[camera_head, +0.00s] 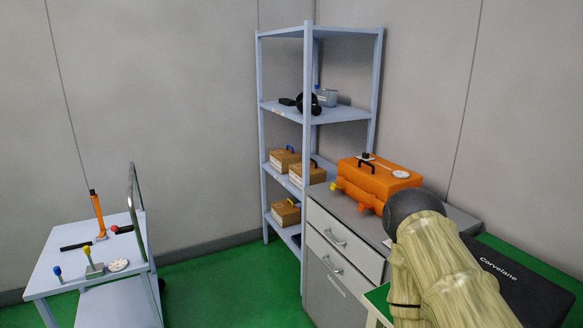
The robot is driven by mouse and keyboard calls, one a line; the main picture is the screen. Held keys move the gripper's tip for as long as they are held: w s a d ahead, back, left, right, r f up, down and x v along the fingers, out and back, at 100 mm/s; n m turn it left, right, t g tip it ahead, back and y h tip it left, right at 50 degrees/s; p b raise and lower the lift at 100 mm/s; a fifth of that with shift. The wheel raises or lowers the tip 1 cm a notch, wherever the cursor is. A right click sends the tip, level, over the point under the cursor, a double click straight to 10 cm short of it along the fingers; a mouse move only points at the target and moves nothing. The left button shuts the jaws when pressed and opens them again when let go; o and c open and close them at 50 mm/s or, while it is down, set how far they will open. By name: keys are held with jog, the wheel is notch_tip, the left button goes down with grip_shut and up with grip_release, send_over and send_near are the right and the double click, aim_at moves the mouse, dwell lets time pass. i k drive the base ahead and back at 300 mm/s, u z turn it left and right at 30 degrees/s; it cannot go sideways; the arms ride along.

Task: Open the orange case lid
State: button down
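The orange case (376,182) stands on top of the grey cabinet, and its lid looks shut. A small black handle (367,164) and a round white disc (401,174) show on the lid. Two latch-like pieces stick out low on its front side, one yellow-orange and one red-orange. My arm, in a beige sleeve with a dark rounded part at its far end, reaches in from the lower right and overlaps the view just in front of the case's right side. My gripper cannot be made out. Whether anything touches the case cannot be told.
The grey cabinet (343,261) has drawers with handles. A black box (515,283) lies on a green surface at right. A blue-grey shelf (310,118) behind holds cardboard boxes and a headset. A cart (75,267) with tools stands at left. Green floor between is clear.

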aim_at(381, 177)
jog(key=u, duration=0.05)
jog(key=i, duration=0.9)
jog(key=u, duration=0.05)
